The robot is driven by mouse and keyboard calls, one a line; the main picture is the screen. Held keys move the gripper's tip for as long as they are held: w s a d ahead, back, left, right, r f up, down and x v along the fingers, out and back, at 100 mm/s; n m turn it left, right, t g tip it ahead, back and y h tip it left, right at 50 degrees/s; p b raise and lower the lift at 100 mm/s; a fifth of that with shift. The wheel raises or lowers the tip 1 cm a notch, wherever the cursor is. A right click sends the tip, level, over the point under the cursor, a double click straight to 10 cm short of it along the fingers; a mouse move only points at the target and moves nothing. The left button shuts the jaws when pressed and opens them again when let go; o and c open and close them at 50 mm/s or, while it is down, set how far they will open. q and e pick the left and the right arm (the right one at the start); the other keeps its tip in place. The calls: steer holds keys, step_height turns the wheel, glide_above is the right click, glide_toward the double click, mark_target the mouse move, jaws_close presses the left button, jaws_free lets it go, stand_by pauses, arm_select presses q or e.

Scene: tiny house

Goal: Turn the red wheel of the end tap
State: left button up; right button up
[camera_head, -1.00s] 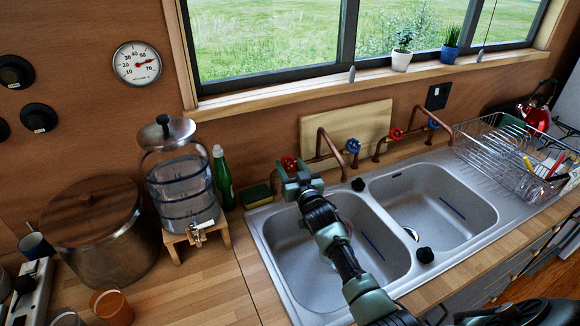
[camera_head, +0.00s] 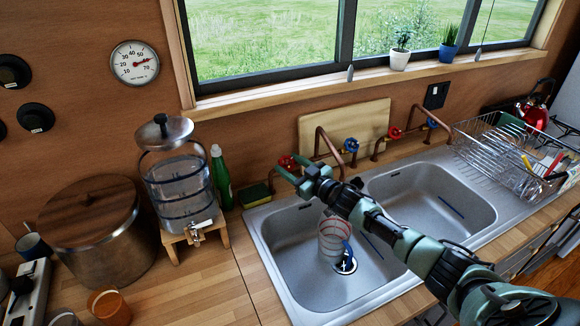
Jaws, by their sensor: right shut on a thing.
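The red wheel (camera_head: 287,162) of the end tap is at the left end of the copper pipework, behind the left basin. My right gripper (camera_head: 292,170) is at this wheel, shut on it, and its fingers hide part of the rim. My right arm reaches in from the lower right across the sink. The tap's copper spout (camera_head: 326,139) rises to the right of the wheel, with a blue wheel (camera_head: 351,145) on its other side. A second red wheel (camera_head: 395,133) and blue wheel (camera_head: 432,123) are further right. My left gripper is not in view.
The double sink (camera_head: 262,240) lies below the taps. A clear ringed vessel (camera_head: 334,236) is in the left basin by the drain. A sponge (camera_head: 256,194), green bottle (camera_head: 221,180) and water dispenser (camera_head: 180,185) stand left of the gripper. A dish rack (camera_head: 505,150) is at right.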

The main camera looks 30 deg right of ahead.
steer(key=o, duration=1.4)
steer(key=shift+c, duration=0.2)
steer(key=shift+s, duration=0.1)
steer(key=b+v, duration=0.1)
steer(key=v, duration=0.6)
steer(key=shift+s, duration=0.35)
steer(key=shift+d+r, duration=0.1)
